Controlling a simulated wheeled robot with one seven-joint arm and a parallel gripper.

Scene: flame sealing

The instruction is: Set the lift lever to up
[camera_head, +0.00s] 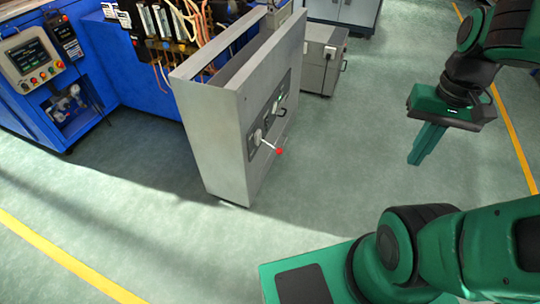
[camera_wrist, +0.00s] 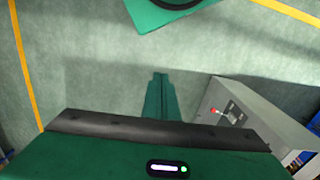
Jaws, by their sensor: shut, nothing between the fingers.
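The lift lever (camera_head: 270,145) is a pale rod with a red knob, on the right-hand face of a grey metal cabinet (camera_head: 215,135). From its pivot it points right and slightly down in the head view; I cannot tell which setting this is. The red knob (camera_wrist: 214,111) also shows in the wrist view, right of my fingers. My gripper (camera_head: 417,160) is shut and empty, hanging fingers-down over the floor, well to the right of the lever and apart from it. Its closed fingers show in the wrist view (camera_wrist: 159,78).
The lever sits on a dark panel (camera_head: 282,98) with a small green mark. A blue machine with a control screen (camera_head: 28,56) and wires stands behind and left. A smaller grey cabinet (camera_head: 318,62) stands behind. Open floor (camera_head: 350,150) lies between cabinet and gripper.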

